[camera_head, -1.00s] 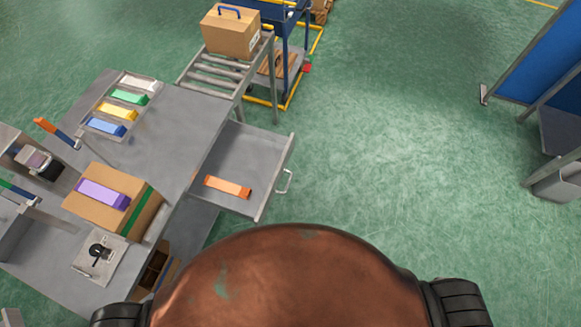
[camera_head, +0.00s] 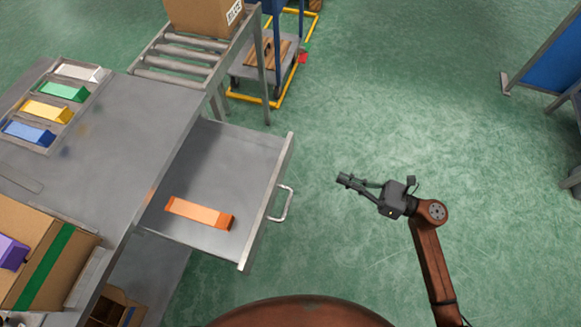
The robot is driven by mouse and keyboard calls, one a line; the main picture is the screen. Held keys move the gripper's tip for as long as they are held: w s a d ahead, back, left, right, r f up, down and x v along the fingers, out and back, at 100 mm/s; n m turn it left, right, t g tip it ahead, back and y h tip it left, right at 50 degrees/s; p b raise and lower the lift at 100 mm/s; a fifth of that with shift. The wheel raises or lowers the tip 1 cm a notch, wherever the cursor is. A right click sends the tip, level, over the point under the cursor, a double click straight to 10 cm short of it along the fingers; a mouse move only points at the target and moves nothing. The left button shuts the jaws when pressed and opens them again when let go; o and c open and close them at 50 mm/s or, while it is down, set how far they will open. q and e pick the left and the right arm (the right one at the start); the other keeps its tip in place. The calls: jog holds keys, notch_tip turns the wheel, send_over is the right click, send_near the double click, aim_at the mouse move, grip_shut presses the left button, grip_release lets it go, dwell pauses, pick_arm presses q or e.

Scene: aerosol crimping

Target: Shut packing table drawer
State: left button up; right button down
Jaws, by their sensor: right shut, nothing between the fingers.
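The packing table (camera_head: 150,110) is grey and stands at the left. Its drawer (camera_head: 235,150) is pulled out to the right, with a metal handle (camera_head: 283,204) on its front panel. An orange box (camera_head: 198,214) lies inside the drawer. My right gripper (camera_head: 344,180) is shut and empty. It is to the right of the drawer handle, apart from it, with its fingers pointing left toward it. My left gripper is out of view.
A roller conveyor (camera_head: 190,55) with a cardboard box (camera_head: 205,15) adjoins the table's far end. A tray (camera_head: 50,140) of coloured boxes and a cardboard box with green tape (camera_head: 48,262) are on the table.

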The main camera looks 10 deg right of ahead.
jog(key=s+a+f+n+g+b, duration=0.1)
jog(key=s+a+n+g, duration=0.1)
jog(key=n, duration=0.1)
jog(key=b, duration=0.4)
send_near(282, 171)
jog(key=shift+n, duration=0.3)
jog(key=x, duration=0.2)
jog(key=f+x, duration=0.1)
jog(key=x, duration=0.2)
jog(key=shift+w+a+f, duration=0.15)
jog(key=shift+w, duration=0.15)
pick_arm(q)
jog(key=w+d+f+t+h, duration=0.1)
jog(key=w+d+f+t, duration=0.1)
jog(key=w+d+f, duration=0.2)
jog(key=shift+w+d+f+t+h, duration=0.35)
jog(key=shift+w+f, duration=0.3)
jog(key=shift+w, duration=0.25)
pick_arm(e)
jog(key=shift+w+a, duration=0.25)
jog(key=shift+a, duration=0.35)
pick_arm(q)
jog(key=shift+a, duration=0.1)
